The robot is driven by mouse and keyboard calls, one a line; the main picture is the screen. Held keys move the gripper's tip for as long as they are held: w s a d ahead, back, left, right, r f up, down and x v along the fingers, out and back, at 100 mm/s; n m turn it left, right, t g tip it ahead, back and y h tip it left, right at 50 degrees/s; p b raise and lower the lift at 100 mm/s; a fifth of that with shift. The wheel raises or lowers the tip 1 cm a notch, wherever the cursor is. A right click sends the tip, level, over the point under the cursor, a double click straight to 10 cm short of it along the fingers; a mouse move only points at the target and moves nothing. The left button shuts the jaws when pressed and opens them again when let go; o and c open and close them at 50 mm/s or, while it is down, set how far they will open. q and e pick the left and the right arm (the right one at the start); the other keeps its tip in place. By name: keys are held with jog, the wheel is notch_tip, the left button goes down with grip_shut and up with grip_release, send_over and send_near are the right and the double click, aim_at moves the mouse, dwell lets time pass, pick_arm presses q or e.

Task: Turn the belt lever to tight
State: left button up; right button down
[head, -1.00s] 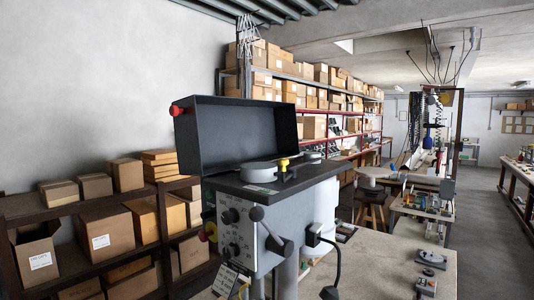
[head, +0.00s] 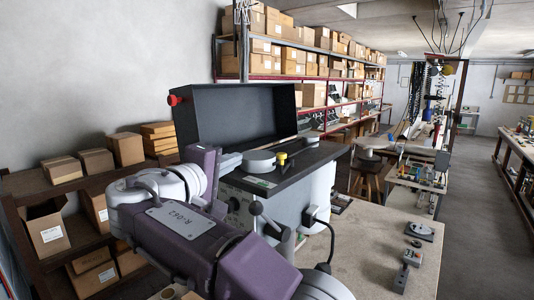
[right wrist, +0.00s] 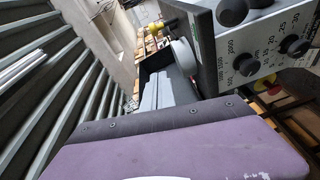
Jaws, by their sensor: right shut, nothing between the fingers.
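The grey drilling-machine head (head: 318,190) stands with its black lid box (head: 240,120) open. A small yellow knob (head: 282,158) sits on its dark top beside a round grey pulley (head: 259,162); it looks like the belt lever's knob. The yellow knob (right wrist: 154,27) and pulley (right wrist: 183,55) also show in the right wrist view. I cannot tell the lever's setting. My right gripper (head: 236,158) is shut and empty, with pale grey fingers left of the pulley, apart from the knob. The fingers (right wrist: 158,88) also show in the right wrist view. My left gripper is not in view.
A ball-ended side handle (head: 257,208) sticks out close to my right arm. The dials (right wrist: 270,35) face the wrist camera's right side. Shelves with cardboard boxes (head: 45,230) stand at left. The workbench (head: 370,245) at right is mostly clear.

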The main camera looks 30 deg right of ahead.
jog(key=p+x, duration=0.1)
jog(key=x, duration=0.2)
jog(key=p+x, duration=0.2)
jog(key=x, duration=0.1)
jog(key=p+x, duration=0.1)
jog(key=x, duration=0.2)
jog(key=shift+s+d+r, duration=0.1)
jog(key=shift+s+r, duration=0.05)
jog(key=shift+r, duration=0.15)
jog(key=d, duration=0.1)
jog(key=s+d+f+p, duration=0.1)
jog(key=shift+s+d, duration=0.25)
jog(key=shift+d, duration=0.05)
jog(key=shift+s+d+f, duration=0.15)
jog(key=shift+s+d, duration=0.05)
jog(key=shift+s, duration=0.25)
jog(key=shift+w, duration=0.1)
